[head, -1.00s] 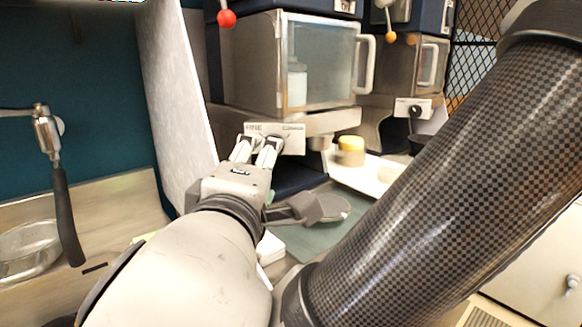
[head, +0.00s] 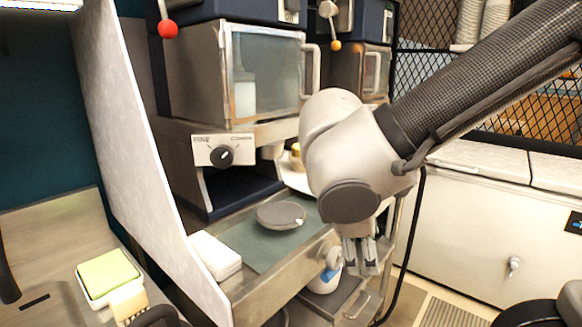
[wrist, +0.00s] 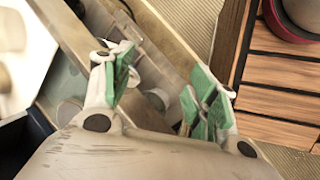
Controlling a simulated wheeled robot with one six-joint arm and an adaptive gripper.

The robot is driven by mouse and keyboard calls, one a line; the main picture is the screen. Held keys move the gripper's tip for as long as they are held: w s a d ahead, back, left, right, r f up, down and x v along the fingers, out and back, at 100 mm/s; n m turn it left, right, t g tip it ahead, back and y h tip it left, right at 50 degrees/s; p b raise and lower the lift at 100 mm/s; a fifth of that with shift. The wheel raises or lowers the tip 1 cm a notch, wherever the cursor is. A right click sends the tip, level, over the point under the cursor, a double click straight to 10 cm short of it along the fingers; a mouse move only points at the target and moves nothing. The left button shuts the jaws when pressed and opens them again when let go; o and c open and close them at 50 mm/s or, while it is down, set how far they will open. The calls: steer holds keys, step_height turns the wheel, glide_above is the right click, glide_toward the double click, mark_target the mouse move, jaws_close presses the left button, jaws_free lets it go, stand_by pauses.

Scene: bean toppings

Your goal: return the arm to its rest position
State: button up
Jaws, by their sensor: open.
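My arm shows in the head view, with its dark checkered link reaching in from the upper right. My gripper (head: 360,268) hangs pointing down in front of the counter's front edge, below the pale wrist joint. In the wrist view my gripper (wrist: 160,95) has its two green-padded fingers spread apart with nothing between them. It holds nothing.
A round grey dish (head: 281,215) lies on a green mat (head: 245,240). A white box (head: 214,256) and a scale with a green top (head: 108,275) are at left. White cabinets (head: 470,220) stand at right.

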steer(key=s+d+r+m+y, duration=0.1)
steer(key=d+r+m, duration=0.1)
steer(key=d+m, duration=0.5)
steer(key=s+d+r+m+y, duration=0.1)
steer(key=d+m, duration=0.7)
steer(key=d, duration=0.9)
steer(key=shift+s+r+t+y, duration=0.3)
steer(key=shift+r+y, duration=0.5)
steer(key=shift+r, duration=0.25)
steer(key=shift+d, duration=0.1)
